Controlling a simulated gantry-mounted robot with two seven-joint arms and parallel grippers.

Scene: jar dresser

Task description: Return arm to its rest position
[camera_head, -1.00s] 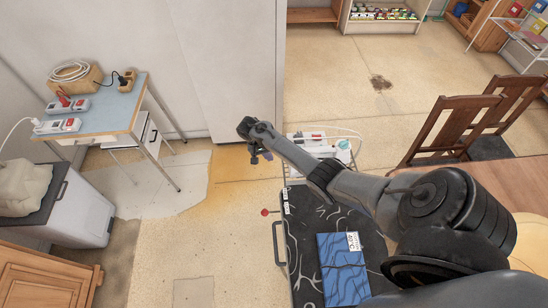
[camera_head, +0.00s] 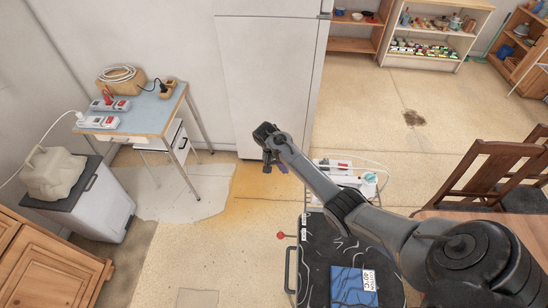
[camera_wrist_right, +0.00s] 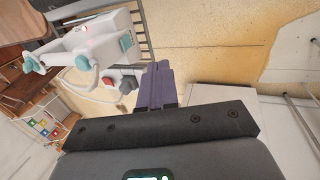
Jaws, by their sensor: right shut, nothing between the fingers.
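My right arm reaches from the lower right to the middle of the head view. Its gripper (camera_head: 274,164) hangs at the arm's far end, in front of the tall white cabinet and above the floor. In the right wrist view the purple fingers (camera_wrist_right: 157,84) are together, with nothing between them. My left gripper is not in view.
A dark-topped cart (camera_head: 323,262) with a blue packet (camera_head: 353,287) stands below my right arm. A white device (camera_head: 345,172) is beyond it. A blue table (camera_head: 148,113) with power strips stands left. Wooden chairs (camera_head: 487,172) stand right. Floor left of the cart is clear.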

